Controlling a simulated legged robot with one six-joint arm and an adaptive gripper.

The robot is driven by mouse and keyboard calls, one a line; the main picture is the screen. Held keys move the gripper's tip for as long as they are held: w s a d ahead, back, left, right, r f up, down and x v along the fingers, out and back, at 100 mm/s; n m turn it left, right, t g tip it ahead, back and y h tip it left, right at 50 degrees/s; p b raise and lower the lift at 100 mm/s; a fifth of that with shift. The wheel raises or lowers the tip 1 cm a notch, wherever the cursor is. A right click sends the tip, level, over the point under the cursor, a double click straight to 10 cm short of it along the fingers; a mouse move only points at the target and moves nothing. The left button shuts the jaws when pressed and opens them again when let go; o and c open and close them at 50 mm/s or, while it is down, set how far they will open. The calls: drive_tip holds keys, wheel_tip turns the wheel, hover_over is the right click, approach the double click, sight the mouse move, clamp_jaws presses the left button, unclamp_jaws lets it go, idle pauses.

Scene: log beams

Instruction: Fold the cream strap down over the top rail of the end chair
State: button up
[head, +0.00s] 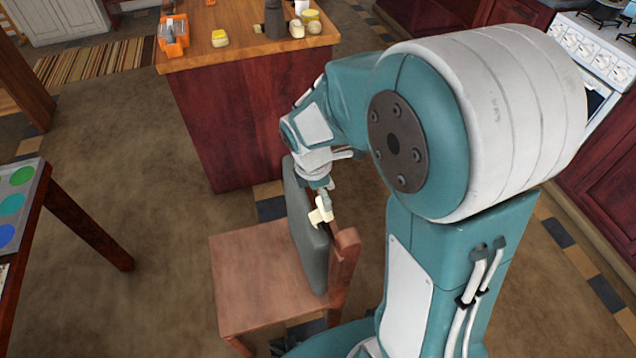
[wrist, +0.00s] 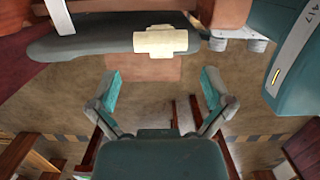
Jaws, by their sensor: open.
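The end chair (head: 262,272) is brown wood, with a dark grey pad (head: 306,238) upright against its back. The wooden top rail (head: 346,246) shows at its near end; my arm and gripper hide part of it. The cream strap (head: 319,213) is a short pale piece at the top edge of the pad, partly bent over it. In the wrist view the strap (wrist: 162,41) lies across the grey pad's edge, ahead of my fingers. My gripper (wrist: 160,78) is open and empty, its fingers wide apart, with the strap beyond the fingertips and apart from them.
A wooden-topped red counter (head: 250,110) stands behind the chair, with an orange container (head: 173,34) and several small items on it. A table (head: 22,215) with coloured discs is at the left. Bare floor (head: 150,190) lies between table and chair. A stove (head: 590,60) is at upper right.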

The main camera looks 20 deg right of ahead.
drive_tip(key=f, duration=0.5)
drive_tip(key=d+f, duration=0.1)
drive_tip(key=f, duration=0.1)
drive_tip(key=shift+d+f, duration=0.1)
drive_tip(key=shift+f, duration=0.15)
drive_tip(key=shift+c, duration=0.3)
drive_tip(key=c, duration=0.8)
drive_tip(key=shift+d+f+y, duration=0.25)
drive_tip(key=shift+d+y, duration=0.8)
drive_tip(key=shift+y, duration=0.25)
drive_tip(key=shift+w+d+f+y, duration=0.1)
drive_tip(key=shift+d+f+y, duration=0.1)
drive_tip(key=shift+d+y, duration=0.35)
drive_tip(key=shift+d+f+y, duration=0.2)
drive_tip(key=shift+d+y, duration=0.1)
drive_tip(key=shift+y, duration=0.45)
drive_tip(key=o, duration=0.8)
drive_tip(key=shift+a, duration=0.1)
